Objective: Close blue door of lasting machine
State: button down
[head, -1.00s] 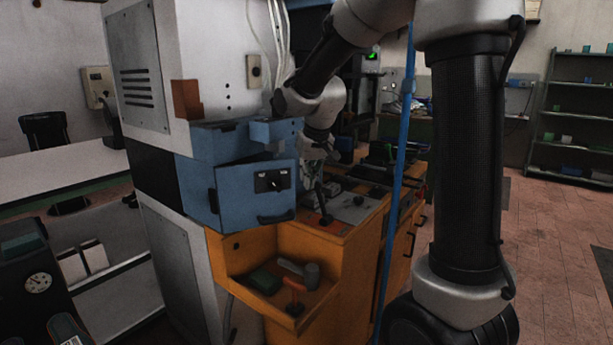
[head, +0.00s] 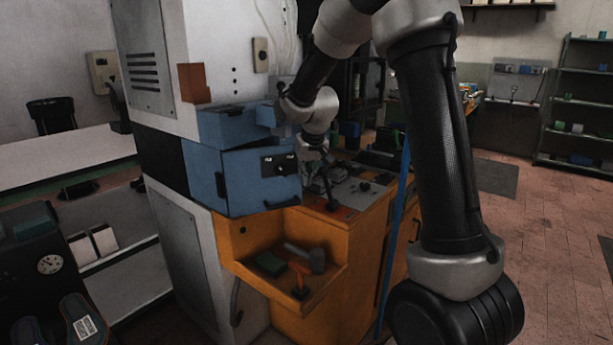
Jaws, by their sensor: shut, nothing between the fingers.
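The blue door (head: 250,188) is on the front of the lasting machine (head: 165,160). It has a black panel with two knobs (head: 280,165) and a dark handle (head: 283,201) at its lower right. The door stands a little ajar, with a narrow dark gap along its top under the blue housing (head: 228,124). My arm reaches over from the right, and its wrist is just right of the housing. My gripper (head: 318,154) is at the door's right edge, shut and empty, mostly hidden; whether it touches the door cannot be told.
An orange cabinet with a lever (head: 332,204) is to the right. A blue post (head: 396,235) stands before it. The brick floor at right is clear.

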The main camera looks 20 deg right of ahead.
jog(key=shift+w, duration=0.1)
jog(key=w+n+y, duration=0.1)
jog(key=w+n, duration=0.3)
jog(key=w, duration=0.3)
jog(key=shift+w+d, duration=0.3)
jog(key=shift+w, duration=0.1)
